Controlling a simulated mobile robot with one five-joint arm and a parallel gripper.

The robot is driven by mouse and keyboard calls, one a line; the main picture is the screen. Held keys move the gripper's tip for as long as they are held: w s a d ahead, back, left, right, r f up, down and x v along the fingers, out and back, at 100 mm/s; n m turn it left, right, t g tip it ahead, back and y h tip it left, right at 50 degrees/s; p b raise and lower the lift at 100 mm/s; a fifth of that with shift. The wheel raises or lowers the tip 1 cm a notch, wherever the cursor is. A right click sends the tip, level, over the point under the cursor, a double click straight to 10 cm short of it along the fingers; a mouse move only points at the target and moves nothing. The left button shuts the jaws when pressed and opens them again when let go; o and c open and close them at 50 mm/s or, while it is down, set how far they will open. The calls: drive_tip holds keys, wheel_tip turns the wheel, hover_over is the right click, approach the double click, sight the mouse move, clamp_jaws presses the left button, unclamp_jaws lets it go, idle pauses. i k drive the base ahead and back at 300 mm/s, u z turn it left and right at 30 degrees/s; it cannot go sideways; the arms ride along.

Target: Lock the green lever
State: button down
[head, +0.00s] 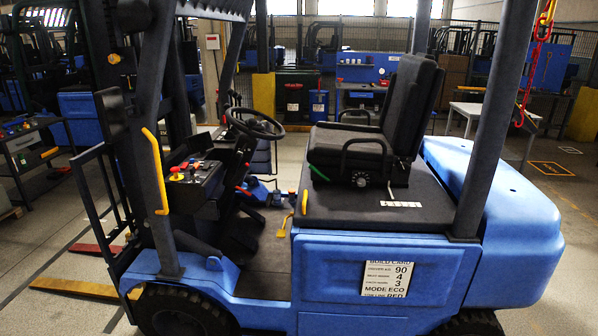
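A small green lever (319,173) sticks out at the left front edge of the black driver's seat (346,148) of a blue forklift. It slants down to the right toward the seat base. It is small here, and I cannot tell whether it is locked. My gripper is not in view.
The forklift has a steering wheel (254,123), a dash panel with coloured knobs (187,172), a yellow-handled lever (284,226) and a build card (387,281). A dark front post (150,150) and rear post (495,120) flank the open cab side.

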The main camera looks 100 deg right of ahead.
sight(329, 178)
drive_tip(key=z, duration=0.1)
drive_tip(key=i, duration=0.15)
drive_tip(key=z, duration=2.75)
drive_tip(key=i, duration=1)
